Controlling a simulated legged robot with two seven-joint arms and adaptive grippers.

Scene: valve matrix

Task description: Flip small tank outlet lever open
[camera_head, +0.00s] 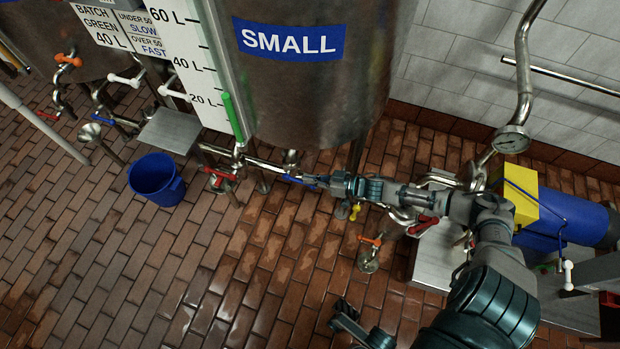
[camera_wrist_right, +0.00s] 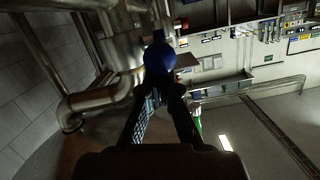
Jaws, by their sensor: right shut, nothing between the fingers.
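The small tank (camera_head: 350,85) is a steel vessel with a blue SMALL label, at the top centre of the head view. A blue lever (camera_head: 300,180) sits on the outlet pipe below it. My right gripper (camera_head: 322,182) reaches in from the right, its tips at the lever. In the right wrist view, the lever's round blue end (camera_wrist_right: 159,57) shows just beyond the fingertips (camera_wrist_right: 160,85). The fingers are shut with nothing held; whether they touch the lever is unclear.
A blue bucket (camera_head: 156,180) stands on the brick floor at left. Red-handled valves (camera_head: 218,177) and an orange-handled valve (camera_head: 371,240) are nearby. A blue and yellow pump unit (camera_head: 580,222) is at the right. The lower left floor is clear.

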